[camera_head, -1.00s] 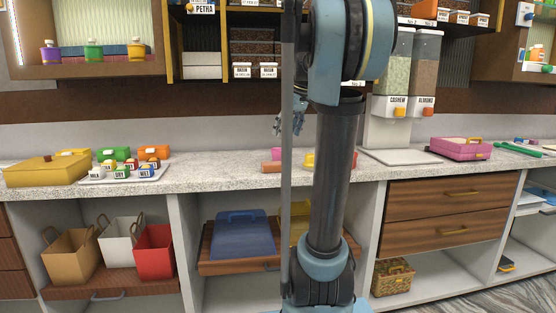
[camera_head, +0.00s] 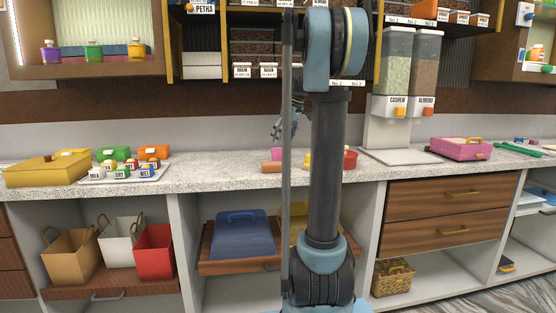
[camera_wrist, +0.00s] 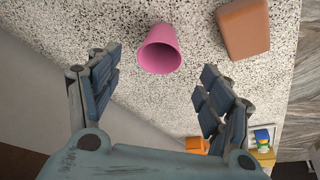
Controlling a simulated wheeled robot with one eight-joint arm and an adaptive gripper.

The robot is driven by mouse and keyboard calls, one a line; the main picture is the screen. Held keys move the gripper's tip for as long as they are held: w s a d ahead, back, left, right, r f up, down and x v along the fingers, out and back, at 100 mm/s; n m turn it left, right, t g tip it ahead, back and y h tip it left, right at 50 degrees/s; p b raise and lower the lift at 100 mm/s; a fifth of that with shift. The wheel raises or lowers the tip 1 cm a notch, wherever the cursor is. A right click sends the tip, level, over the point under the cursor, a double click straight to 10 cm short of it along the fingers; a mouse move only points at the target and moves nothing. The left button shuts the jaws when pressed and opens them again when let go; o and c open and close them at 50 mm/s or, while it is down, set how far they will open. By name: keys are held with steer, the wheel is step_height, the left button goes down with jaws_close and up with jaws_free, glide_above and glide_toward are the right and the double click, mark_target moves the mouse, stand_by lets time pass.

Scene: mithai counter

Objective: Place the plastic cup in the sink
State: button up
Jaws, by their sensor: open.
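A pink plastic cup (camera_wrist: 160,50) stands on the speckled counter in the wrist view, ahead of my gripper and between the lines of its two fingers. In the head view a pink piece of it (camera_head: 277,154) shows beside the thin grey post, mostly hidden. My gripper (camera_wrist: 158,88) is open and empty, its fingers spread wide and apart from the cup. In the head view my gripper (camera_head: 277,129) is partly hidden behind the post, above the counter. I cannot make out a sink in either view.
A brown block (camera_wrist: 243,28) lies right of the cup in the wrist view. A red container (camera_head: 350,160) stands on the counter right of my arm. The cashew and almond dispensers (camera_head: 408,75) and a pink box (camera_head: 460,149) are farther right. A yellow box (camera_head: 45,171) is at left.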

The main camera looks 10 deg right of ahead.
mark_target(277, 153)
steer(key=shift+x, duration=4.1)
steer(key=shift+s+d, duration=0.1)
steer(key=c, duration=1.2)
steer(key=shift+c, duration=0.4)
steer(key=shift+r, duration=0.1)
